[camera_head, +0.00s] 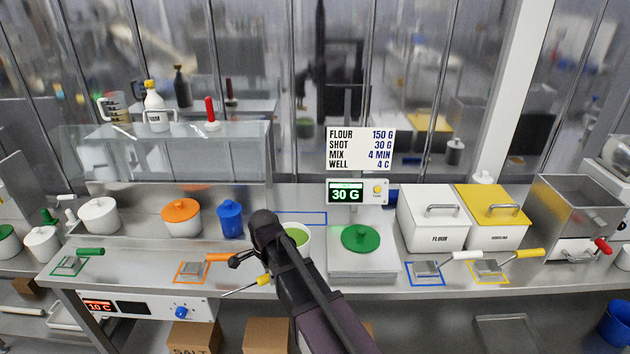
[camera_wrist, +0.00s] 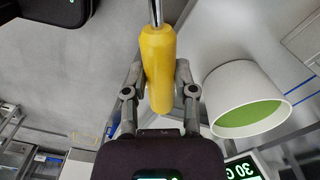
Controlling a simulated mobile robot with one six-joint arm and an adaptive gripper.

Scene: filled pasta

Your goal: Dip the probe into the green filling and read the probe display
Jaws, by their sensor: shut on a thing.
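My gripper (camera_wrist: 160,78) is shut on the yellow handle of the probe (camera_wrist: 158,60). In the head view the probe's yellow handle (camera_head: 264,280) shows below my gripper, and its thin metal rod slants down to the left, clear of the cup. The white cup (camera_wrist: 218,86) with green filling (camera_wrist: 248,118) stands to the right of the probe in the wrist view. In the head view the green filling (camera_head: 298,236) shows just right of my wrist, which partly hides the cup. No readout on the probe can be made out.
A scale display (camera_head: 345,195) reads 30 G. A red panel display (camera_head: 98,307) on the bench front reads 10 C. A sign (camera_head: 360,148) lists WELL 4 C.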

